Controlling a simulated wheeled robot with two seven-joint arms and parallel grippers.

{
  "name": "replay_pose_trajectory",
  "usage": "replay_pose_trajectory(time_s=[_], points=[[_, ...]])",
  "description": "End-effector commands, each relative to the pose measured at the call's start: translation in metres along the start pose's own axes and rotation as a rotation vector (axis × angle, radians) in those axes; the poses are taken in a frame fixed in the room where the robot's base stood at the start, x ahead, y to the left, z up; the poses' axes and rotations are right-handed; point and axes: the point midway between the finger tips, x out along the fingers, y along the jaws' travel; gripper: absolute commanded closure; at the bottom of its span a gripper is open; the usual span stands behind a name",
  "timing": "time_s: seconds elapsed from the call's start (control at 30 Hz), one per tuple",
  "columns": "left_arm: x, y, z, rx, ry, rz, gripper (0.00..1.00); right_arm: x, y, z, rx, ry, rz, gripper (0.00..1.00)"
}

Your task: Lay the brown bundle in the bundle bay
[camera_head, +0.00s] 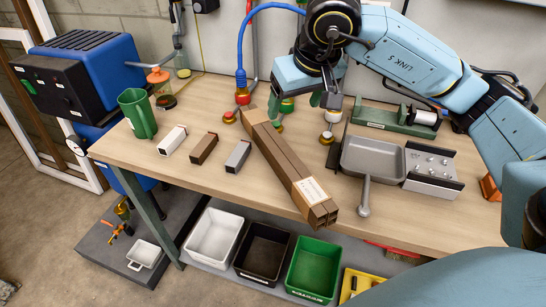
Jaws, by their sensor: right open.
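A long brown bundle (278,150) of square tubes lies slantwise on the wooden bench, with a pale label near its front end. That end reaches the bench's front edge. My right gripper (303,88) comes in from the upper right and hangs behind and above the bundle, apart from it. It is open and seems empty; its fingertips are hard to make out against the fittings behind. A short brown block (203,148) lies left of the bundle, between a white block (172,140) and a grey block (238,156). I cannot tell which place is the bundle bay. My left gripper is not in view.
A grey pan (372,160) and a metal tray (432,168) stand right of the bundle. A green jug (138,113) stands at the left. White (214,236), black (262,250) and green (313,267) bins sit below the front edge. Taps line the back.

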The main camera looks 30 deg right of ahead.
Motion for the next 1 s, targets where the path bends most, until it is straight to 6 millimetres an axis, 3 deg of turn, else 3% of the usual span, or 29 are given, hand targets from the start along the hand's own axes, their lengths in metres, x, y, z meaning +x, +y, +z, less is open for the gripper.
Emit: replay_pose_trajectory(time_s=[0.03,0.1,0.27,0.47,0.6,0.8,1.0], points=[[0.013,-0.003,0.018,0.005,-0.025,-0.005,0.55,0.013,0.000,0.005,0.000,0.000,0.000,0.26],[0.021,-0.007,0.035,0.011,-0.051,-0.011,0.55,0.021,0.000,0.009,0.000,0.000,-0.001,0.26],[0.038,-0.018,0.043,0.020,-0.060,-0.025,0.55,0.038,0.000,0.016,0.001,0.000,-0.001,0.26],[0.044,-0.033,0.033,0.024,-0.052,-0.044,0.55,0.058,-0.001,0.017,0.003,-0.004,-0.002,0.26],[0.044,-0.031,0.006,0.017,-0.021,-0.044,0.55,0.086,-0.001,0.018,0.003,-0.006,-0.001,0.26],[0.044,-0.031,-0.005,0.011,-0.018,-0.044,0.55,0.115,-0.001,0.017,0.001,-0.002,-0.002,0.26],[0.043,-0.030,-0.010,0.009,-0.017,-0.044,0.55,0.128,-0.001,0.018,0.001,-0.002,-0.001,0.26]])
